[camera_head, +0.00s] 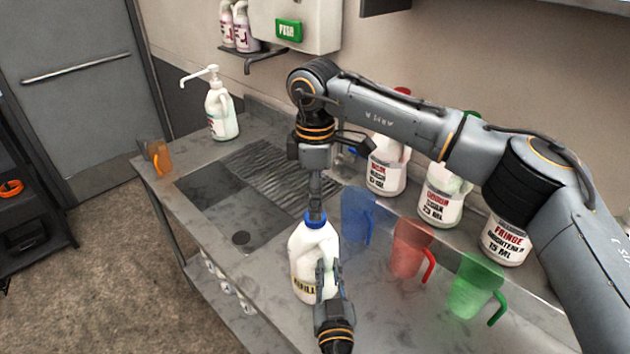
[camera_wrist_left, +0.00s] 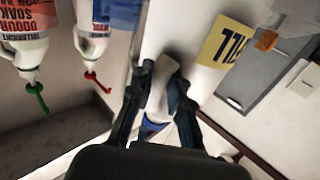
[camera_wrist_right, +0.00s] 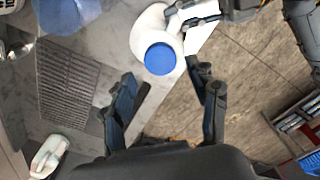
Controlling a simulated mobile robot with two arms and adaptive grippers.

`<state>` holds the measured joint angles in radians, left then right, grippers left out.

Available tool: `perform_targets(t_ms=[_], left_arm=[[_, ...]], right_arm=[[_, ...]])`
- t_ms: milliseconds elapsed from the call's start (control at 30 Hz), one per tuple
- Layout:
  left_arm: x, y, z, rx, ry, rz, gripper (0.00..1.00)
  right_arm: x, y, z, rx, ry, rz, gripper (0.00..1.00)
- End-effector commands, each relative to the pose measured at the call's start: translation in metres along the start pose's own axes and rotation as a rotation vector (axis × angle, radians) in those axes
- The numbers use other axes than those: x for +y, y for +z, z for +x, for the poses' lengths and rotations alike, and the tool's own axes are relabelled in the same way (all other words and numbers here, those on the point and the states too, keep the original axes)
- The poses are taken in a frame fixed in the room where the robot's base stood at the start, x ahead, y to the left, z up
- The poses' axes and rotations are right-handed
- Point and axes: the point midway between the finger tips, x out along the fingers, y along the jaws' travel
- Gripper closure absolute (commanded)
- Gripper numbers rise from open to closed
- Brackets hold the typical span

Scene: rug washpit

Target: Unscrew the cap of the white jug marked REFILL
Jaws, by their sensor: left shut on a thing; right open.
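The white jug (camera_head: 304,262) with a blue cap (camera_head: 316,220) stands upright on the steel counter, its REFILL label partly covered by my left gripper (camera_head: 328,278). That gripper is shut on the jug's handle (camera_wrist_left: 168,82); the yellow label (camera_wrist_left: 220,45) shows beside it in the left wrist view. The cap is on the jug. My right gripper (camera_head: 316,198) points down over the cap, seen edge-on in the head view. In the right wrist view it (camera_wrist_right: 162,82) is open and empty, with the cap (camera_wrist_right: 160,58) just ahead of its fingertips; contact cannot be told.
Blue (camera_head: 357,214), red (camera_head: 411,247) and green (camera_head: 474,285) translucent pitchers stand right of the jug. Labelled white bottles (camera_head: 440,195) line the wall behind. A sink (camera_head: 215,200) with a ribbed drainboard (camera_head: 285,175) lies left. A pump bottle (camera_head: 221,112) stands at the far left.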

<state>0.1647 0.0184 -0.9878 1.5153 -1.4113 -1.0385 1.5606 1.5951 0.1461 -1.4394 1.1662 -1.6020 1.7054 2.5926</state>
Motion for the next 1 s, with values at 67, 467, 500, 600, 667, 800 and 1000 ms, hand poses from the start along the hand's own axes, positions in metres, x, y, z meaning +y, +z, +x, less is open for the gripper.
perform_targets(t_ms=[67, 467, 500, 600, 667, 800, 1000], left_arm=[[0.000, 0.001, 0.000, -0.001, 0.000, 0.000, 1.00], [0.000, 0.000, 0.000, -0.001, 0.000, 0.000, 1.00], [0.000, 0.000, 0.000, -0.001, 0.000, 0.000, 1.00], [0.000, 0.001, 0.000, -0.001, 0.000, 0.000, 1.00], [0.000, 0.001, 0.000, -0.001, 0.000, 0.000, 1.00], [0.000, 0.000, 0.000, -0.001, 0.000, 0.000, 1.00], [0.000, 0.000, 0.000, -0.001, 0.000, 0.000, 1.00]], right_arm=[[-0.001, 0.000, 0.013, 0.001, -0.002, 0.000, 0.41], [0.000, 0.000, 0.040, 0.001, 0.000, -0.001, 0.41], [0.000, 0.000, 0.040, 0.001, 0.000, -0.001, 0.41], [0.000, 0.000, 0.040, 0.001, 0.000, -0.001, 0.41], [0.000, 0.000, 0.040, 0.001, 0.000, -0.001, 0.47], [0.000, 0.000, 0.040, 0.001, 0.000, -0.001, 0.75], [0.000, 0.000, 0.040, 0.001, 0.001, -0.002, 0.98]])
